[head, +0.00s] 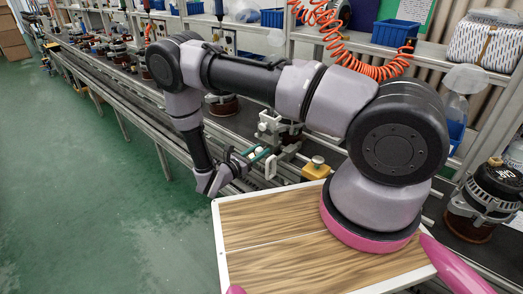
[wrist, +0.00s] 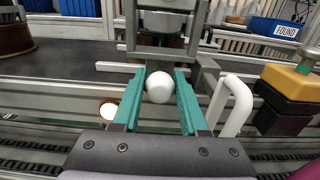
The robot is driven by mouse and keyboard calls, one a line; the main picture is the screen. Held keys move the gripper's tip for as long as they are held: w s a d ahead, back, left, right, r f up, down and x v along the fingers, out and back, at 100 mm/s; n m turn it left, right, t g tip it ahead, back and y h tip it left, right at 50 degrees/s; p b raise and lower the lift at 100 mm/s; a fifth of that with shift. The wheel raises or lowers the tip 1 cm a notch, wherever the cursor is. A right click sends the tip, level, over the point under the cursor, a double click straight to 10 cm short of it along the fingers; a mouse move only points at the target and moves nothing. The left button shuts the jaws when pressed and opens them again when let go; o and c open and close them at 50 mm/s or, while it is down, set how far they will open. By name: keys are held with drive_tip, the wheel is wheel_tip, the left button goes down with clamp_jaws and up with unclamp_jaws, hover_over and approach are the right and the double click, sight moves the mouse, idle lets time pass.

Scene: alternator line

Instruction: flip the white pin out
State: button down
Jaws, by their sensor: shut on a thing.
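The white pin (wrist: 159,87) shows its round white knob in the middle of the wrist view, at the front of a metal fixture (wrist: 165,30). My gripper (wrist: 162,76) has its two teal fingers on either side of this knob and is shut on it. In the head view, my gripper (head: 258,156) reaches the near side of the line, left of a yellow block. The pin's shaft behind the knob is hidden, and the knob is too small to make out in the head view.
A white bent handle (wrist: 236,105) stands just right of the fingers. A yellow-topped block (wrist: 289,82) is farther right, also seen in the head view (head: 316,171). Alternators stand along the line, one at right (head: 487,200). The green floor at left is clear.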

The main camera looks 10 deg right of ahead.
drive_tip(key=shift+v, duration=1)
drive_tip(key=shift+c, duration=2.2)
unclamp_jaws()
drive_tip(key=shift+a, duration=0.1)
drive_tip(key=v, duration=1.1)
